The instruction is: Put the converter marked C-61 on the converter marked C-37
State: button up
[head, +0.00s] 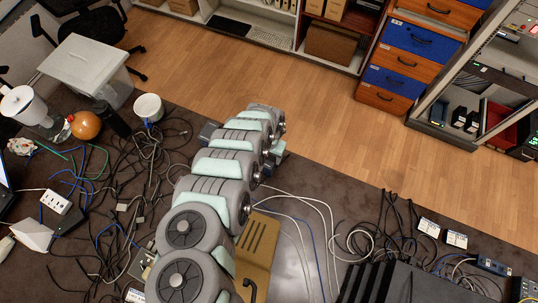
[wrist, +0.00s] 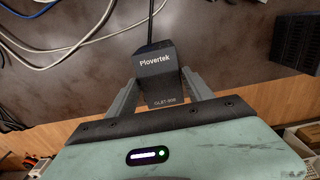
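In the wrist view, my gripper (wrist: 157,84) has its two fingers against the sides of a black box (wrist: 156,62) printed "Plovertek", with a black cable running from its far end. No C mark can be read on it. Two small dark boxes with white labels, one (head: 429,227) and another (head: 456,239), lie side by side at the right of the table. Their labels are too small to read, so I cannot tell which is C-61 or C-37.
Loose cables (head: 135,180) cover the left of the dark table (head: 292,250). A lidded plastic bin (head: 88,68), a white cup (head: 148,106) and an orange ball (head: 85,126) stand there. A black finned device (head: 405,285) is at front right. Drawers (head: 400,60) stand beyond the wooden floor.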

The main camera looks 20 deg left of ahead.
aim_at(269, 157)
jog(key=o, duration=0.3)
jog(key=shift+r+p, duration=0.6)
jog(key=shift+r, duration=5.55)
jog(key=shift+w, duration=0.1)
